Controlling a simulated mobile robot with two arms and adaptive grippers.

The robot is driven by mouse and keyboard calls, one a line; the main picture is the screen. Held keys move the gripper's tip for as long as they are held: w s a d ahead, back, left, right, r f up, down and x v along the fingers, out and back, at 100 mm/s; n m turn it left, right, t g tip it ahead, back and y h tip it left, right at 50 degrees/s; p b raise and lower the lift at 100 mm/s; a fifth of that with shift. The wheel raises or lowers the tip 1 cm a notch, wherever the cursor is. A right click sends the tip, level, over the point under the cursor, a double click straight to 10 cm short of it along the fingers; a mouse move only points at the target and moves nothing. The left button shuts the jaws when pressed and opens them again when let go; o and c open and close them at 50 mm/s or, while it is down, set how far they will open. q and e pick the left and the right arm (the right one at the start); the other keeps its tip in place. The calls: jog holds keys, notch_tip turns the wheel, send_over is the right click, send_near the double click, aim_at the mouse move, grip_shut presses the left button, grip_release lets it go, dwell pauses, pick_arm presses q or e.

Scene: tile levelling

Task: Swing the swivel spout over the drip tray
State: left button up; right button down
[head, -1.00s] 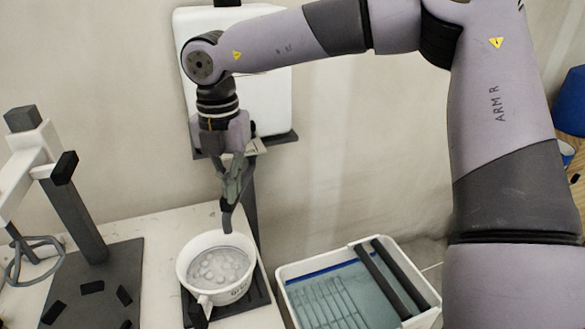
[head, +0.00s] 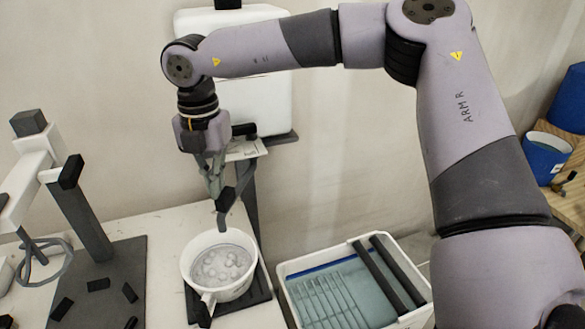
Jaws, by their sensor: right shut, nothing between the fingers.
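The swivel spout (head: 236,192) appears to be the dark angled arm below the white tank on the wall. Its tip hangs above the back part of a white pot (head: 194,270) holding pale lumps. The pot stands on a dark tray (head: 258,292), which looks like the drip tray; the pot hides much of it. My right gripper (head: 215,192) points down beside the spout, on its left. It is shut and empty; I cannot tell whether it touches the spout. My left gripper is not in view.
A white tub (head: 284,270) with blue-green contents and two dark bars stands right of the pot. A stand with a dark post (head: 85,220) and base is at left, with loose dark pieces on the base. A blue bucket (head: 545,155) stands far right.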

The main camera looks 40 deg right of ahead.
jog(key=r+p, duration=0.1)
jog(key=r, duration=0.1)
jog(key=r+p, duration=0.1)
jog(key=r, duration=0.1)
jog(key=d+r+p, duration=0.1)
jog(key=r, duration=0.1)
jog(key=shift+s+r, duration=0.2)
jog(key=shift+f, duration=0.1)
dwell(0.3)
